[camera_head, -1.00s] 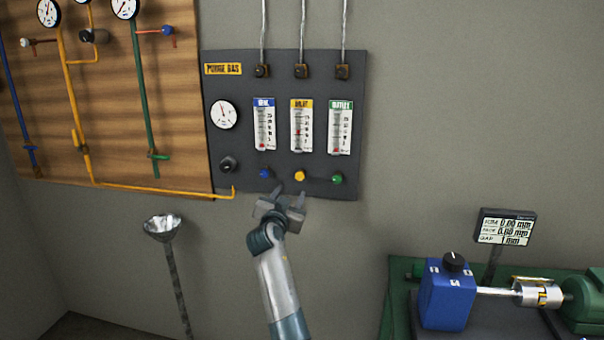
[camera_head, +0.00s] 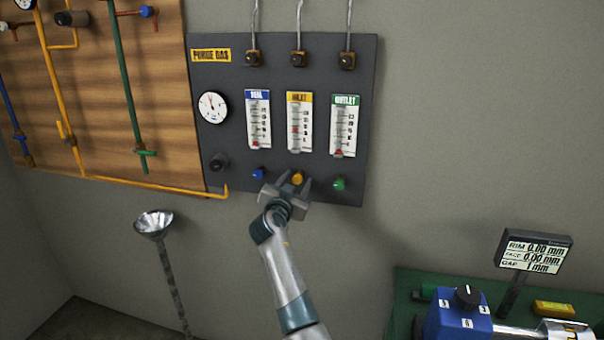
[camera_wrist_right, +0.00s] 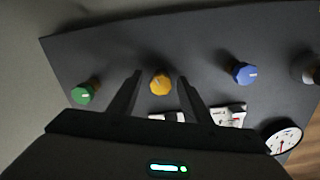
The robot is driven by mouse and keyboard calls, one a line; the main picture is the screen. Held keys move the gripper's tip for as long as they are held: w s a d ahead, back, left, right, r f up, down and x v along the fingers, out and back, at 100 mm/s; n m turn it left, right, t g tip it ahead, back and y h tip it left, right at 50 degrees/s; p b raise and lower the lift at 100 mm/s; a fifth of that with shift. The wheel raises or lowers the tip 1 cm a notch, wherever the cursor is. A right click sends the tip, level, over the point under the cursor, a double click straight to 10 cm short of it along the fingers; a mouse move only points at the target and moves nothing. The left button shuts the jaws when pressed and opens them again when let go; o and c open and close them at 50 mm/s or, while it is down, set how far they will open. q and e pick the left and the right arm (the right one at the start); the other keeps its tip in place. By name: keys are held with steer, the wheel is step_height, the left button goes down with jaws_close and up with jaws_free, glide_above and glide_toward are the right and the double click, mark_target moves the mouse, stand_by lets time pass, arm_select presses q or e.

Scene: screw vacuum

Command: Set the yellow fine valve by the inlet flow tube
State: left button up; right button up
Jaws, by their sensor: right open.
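The yellow fine valve (camera_head: 298,178) is a small round knob on the dark purge gas panel (camera_head: 225,100), below the inlet flow tube (camera_head: 299,122), which has a yellow label. My right gripper (camera_head: 291,180) is open at the yellow knob. In the right wrist view the yellow knob (camera_wrist_right: 160,84) lies between the two spread fingers (camera_wrist_right: 160,78), with a gap on each side. I cannot tell how far the fingertips reach along it. A red mark shows in the lower half of the inlet tube. My left gripper is not in view.
The blue knob (camera_head: 258,173) and green knob (camera_head: 339,184) sit close on either side of the yellow one. A black knob (camera_head: 219,162) and a gauge (camera_head: 212,107) are at the panel's left. A funnel (camera_head: 153,224) stands below left. A readout (camera_head: 535,251) is at right.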

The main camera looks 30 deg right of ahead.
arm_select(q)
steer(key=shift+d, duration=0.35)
arm_select(e)
steer(key=shift+w+d, duration=0.2)
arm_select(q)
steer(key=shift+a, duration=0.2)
arm_select(e)
steer(key=shift+a+r, duration=0.1)
steer(key=c, duration=1)
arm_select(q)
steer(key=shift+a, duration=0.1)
arm_select(e)
steer(key=shift+c, duration=0.2)
